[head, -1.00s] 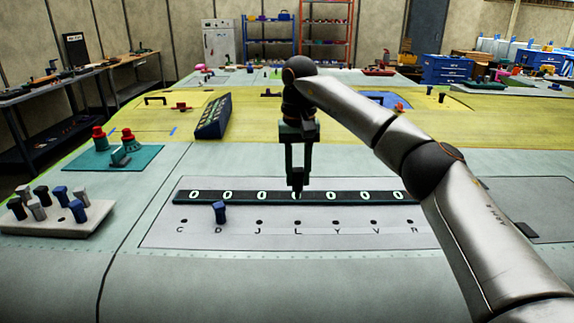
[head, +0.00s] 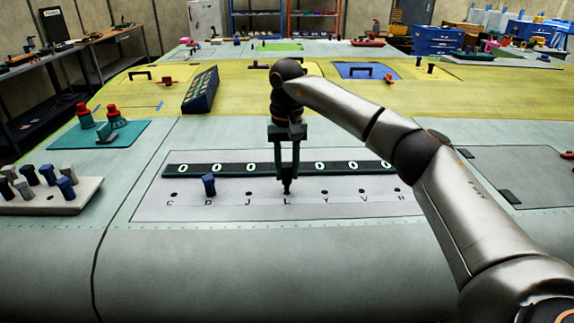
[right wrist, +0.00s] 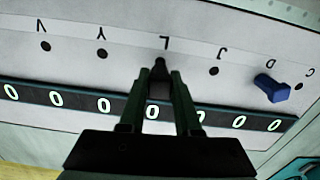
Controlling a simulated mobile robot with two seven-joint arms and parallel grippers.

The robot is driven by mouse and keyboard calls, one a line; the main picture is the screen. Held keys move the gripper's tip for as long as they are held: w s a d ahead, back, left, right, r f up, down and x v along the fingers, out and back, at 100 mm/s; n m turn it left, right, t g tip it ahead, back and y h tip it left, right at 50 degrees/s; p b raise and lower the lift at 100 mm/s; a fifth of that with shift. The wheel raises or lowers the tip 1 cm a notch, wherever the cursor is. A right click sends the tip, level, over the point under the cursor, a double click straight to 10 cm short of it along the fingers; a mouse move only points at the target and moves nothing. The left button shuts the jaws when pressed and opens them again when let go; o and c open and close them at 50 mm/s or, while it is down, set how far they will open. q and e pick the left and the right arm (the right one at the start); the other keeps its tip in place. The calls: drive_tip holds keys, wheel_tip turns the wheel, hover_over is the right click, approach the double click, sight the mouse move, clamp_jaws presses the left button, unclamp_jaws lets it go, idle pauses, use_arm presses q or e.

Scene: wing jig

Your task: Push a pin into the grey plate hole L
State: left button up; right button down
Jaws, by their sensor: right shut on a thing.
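The grey plate (head: 225,212) has a row of lettered holes. My right gripper (head: 288,178) is shut on a dark pin (head: 287,187), at hole L, just above the letter L. In the right wrist view the dark pin (right wrist: 159,66) is between the fingertips, next to the letter L (right wrist: 165,43). Hole L itself is hidden by the pin and fingers, and I cannot tell how deep the pin is. A blue pin (head: 209,185) stands in hole D; it also shows in the right wrist view (right wrist: 271,88). My left gripper is not in view.
A black strip with lit zeros (head: 230,170) runs behind the holes. A pale block with several black, grey and blue pins (head: 60,205) stands at the left. A teal mat (head: 90,140) with red-topped things lies behind it. The plate's other visible holes are empty.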

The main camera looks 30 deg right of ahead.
drive_tip(key=shift+f, duration=0.1)
idle(0.6)
drive_tip(key=shift+f+b, duration=0.5)
drive_tip(key=shift+f, duration=0.8)
drive_tip(key=c, duration=0.5)
unclamp_jaws()
drive_tip(key=shift+r, duration=0.15)
